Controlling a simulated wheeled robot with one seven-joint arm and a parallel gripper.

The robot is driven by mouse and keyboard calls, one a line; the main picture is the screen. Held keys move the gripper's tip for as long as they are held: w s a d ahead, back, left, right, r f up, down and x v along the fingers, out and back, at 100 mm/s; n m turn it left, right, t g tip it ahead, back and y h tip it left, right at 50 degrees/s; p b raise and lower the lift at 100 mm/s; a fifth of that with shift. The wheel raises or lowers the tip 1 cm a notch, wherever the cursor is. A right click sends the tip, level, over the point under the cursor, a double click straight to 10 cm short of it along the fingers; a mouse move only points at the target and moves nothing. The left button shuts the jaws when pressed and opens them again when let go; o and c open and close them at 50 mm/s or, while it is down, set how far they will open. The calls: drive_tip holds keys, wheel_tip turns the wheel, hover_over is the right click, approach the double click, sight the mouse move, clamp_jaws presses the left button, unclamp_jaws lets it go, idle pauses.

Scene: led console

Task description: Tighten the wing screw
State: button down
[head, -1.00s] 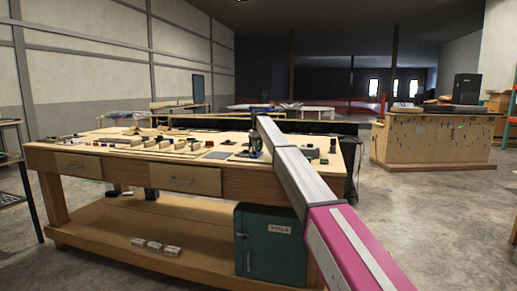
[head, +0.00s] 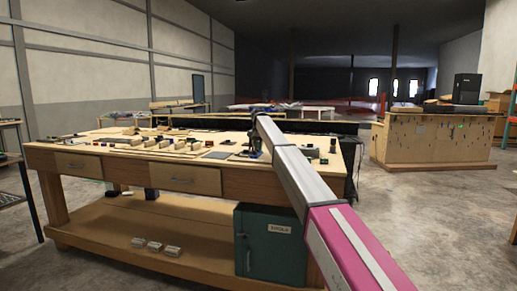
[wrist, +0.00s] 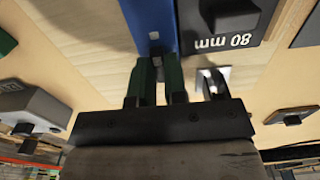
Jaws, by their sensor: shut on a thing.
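In the wrist view, my gripper (wrist: 161,72) reaches up to the lower end of a blue bar (wrist: 150,20) on the wooden board. Its two dark green fingers stand close together, shut on a small, narrow piece. That piece is mostly hidden between them; from its place it looks to be the wing screw, but I cannot make out its wings. A small grey metal spot shows on the bar just beyond the fingertips. In the head view, my gripper (head: 252,147) is small and dark at the far end of my arm, over the workbench (head: 120,146).
A dark block marked 80 mm (wrist: 232,28) stands close right of the bar. A shiny metal part (wrist: 211,80) is just right of the fingers, and a grey box (wrist: 28,105) lies left. Several small parts cover the bench; a green cabinet (head: 270,250) stands below.

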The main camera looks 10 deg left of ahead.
drive_tip(key=shift+r, duration=0.1)
idle(0.3)
drive_tip(key=c, duration=1.1)
unclamp_jaws()
drive_tip(key=shift+c, duration=0.2)
wheel_tip(320, 180, up, 11)
